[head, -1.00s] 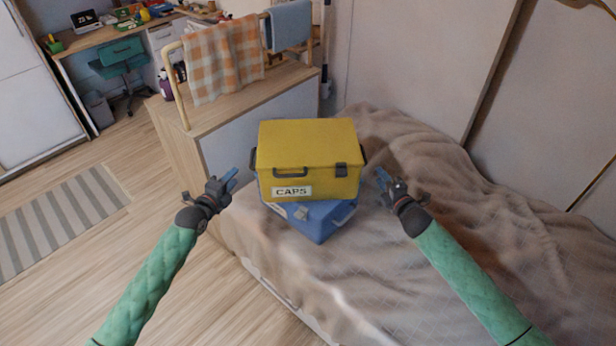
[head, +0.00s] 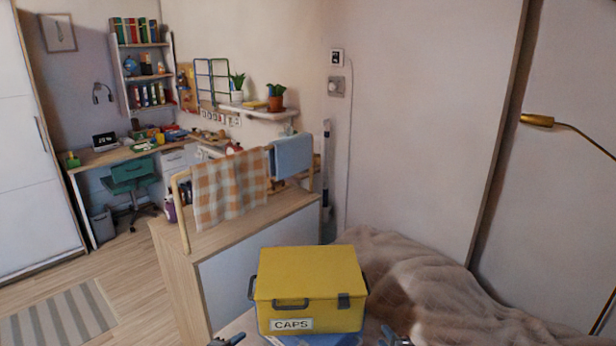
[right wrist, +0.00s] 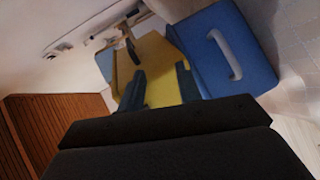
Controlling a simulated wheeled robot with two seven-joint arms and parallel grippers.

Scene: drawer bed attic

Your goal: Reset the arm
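My right gripper (head: 396,338) shows only in part at the bottom edge of the head view, to the right of a yellow box marked CAPS. In the right wrist view its two fingers (right wrist: 160,88) stand apart with nothing between them; the yellow box (right wrist: 160,72) shows beyond. My left gripper (head: 228,340) shows only as fingertips at the bottom edge, left of the box; they look parted. Both arms are otherwise out of the head view. The yellow box (head: 308,275) sits closed on a blue box (head: 340,341), mostly hidden in the head view.
The blue box (right wrist: 225,50) with a pale handle shows better in the right wrist view. A bed with a rumpled beige blanket (head: 425,285) lies at the right. A wooden cabinet (head: 185,285) with a towel rail stands behind the boxes at left. Open floor (head: 130,265) lies farther left.

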